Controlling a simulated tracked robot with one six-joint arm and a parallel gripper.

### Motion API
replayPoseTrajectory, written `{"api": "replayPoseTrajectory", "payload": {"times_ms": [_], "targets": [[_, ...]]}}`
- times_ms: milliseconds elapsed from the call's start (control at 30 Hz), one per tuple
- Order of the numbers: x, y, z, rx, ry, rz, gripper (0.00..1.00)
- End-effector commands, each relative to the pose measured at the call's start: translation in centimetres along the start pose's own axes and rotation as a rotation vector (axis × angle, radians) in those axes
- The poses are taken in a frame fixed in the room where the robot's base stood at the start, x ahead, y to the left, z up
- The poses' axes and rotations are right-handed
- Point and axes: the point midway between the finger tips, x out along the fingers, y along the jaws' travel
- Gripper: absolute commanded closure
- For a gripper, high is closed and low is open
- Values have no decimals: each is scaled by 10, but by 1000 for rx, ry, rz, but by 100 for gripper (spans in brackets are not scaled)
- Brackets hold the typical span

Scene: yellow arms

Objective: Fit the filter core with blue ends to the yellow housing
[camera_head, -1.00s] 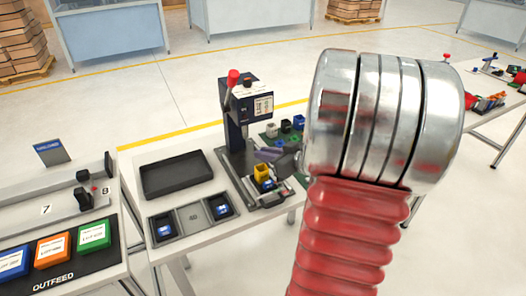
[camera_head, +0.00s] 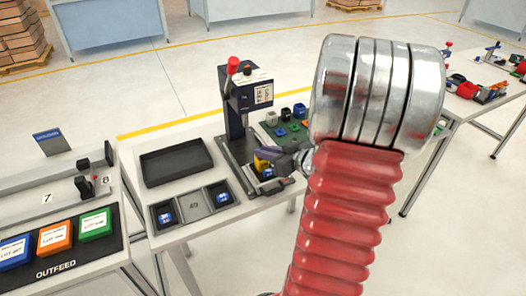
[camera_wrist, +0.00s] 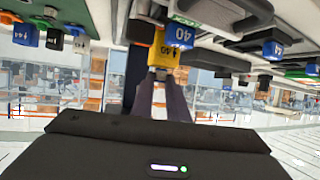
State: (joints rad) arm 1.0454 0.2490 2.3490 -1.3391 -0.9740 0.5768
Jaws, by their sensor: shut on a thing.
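My gripper (camera_wrist: 165,82) is shut on the yellow housing. I cannot tell how far the blue part sits inside the housing. Blue-ended pieces (camera_head: 166,216) (camera_head: 223,198) lie in the tray's end compartments.
The compartment tray (camera_head: 194,206) and an empty black tray (camera_head: 176,162) lie left of the press. The outfeed bench (camera_head: 130,262) is at left. My red sleeve hides the table's right side.

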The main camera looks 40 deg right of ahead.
Motion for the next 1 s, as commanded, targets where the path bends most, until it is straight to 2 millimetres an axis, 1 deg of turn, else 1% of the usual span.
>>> {"api": "replayPoseTrajectory", "payload": {"times_ms": [233,267,533,833,1000], "targets": [[0,0,0,0,0,0,100],[0,0,0,0,0,0,84],[0,0,0,-1,0,0,65],[-1,0,0,-1,0,0,64],[-10,1,-1,-2,1,2,64]]}}
